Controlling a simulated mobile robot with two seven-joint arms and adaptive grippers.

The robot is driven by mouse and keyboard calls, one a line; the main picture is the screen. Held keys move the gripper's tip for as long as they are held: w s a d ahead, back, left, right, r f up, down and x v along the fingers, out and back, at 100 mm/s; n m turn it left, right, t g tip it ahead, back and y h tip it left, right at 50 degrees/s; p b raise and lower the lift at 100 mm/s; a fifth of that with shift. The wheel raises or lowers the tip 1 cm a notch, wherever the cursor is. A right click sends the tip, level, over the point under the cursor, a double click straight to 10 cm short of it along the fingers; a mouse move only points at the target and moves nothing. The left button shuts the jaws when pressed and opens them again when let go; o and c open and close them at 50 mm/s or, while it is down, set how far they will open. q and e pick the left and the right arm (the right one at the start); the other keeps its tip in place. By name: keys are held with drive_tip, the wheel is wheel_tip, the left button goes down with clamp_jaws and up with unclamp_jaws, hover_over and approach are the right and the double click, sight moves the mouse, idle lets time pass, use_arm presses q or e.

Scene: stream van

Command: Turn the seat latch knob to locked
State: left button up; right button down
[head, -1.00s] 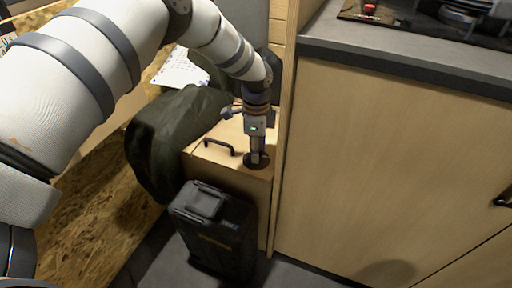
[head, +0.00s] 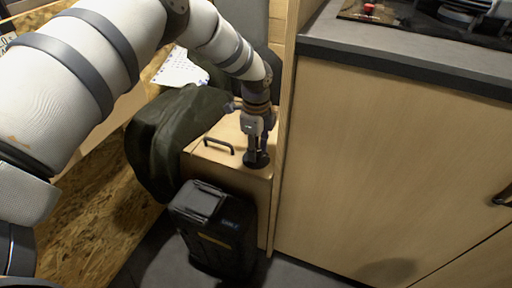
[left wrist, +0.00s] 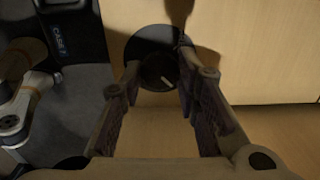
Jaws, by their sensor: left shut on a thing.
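The seat latch knob (left wrist: 154,76) is a dark round knob with a white pointer line, on a black disc (left wrist: 140,42). The disc lies on top of the wooden seat box (head: 200,161), near its right front corner, and also shows in the head view (head: 257,164). My left gripper (head: 257,153) points down at the knob from above. In the left wrist view its two fingers (left wrist: 159,66) are on either side of the knob, shut on it. The pointer line slants down to the right in that view. My right gripper is not in view.
A black case (head: 222,236) stands on the floor before the seat box. A dark green cloth or bag (head: 165,135) lies at the left. A black handle (head: 219,144) is left of the knob. A tall wooden cabinet (head: 390,160) rises close on the right.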

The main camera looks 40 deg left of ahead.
use_arm(q)
drive_tip(key=o, duration=1.2)
drive_tip(key=shift+c, duration=0.2)
wheel_tip(320, 180, up, 12)
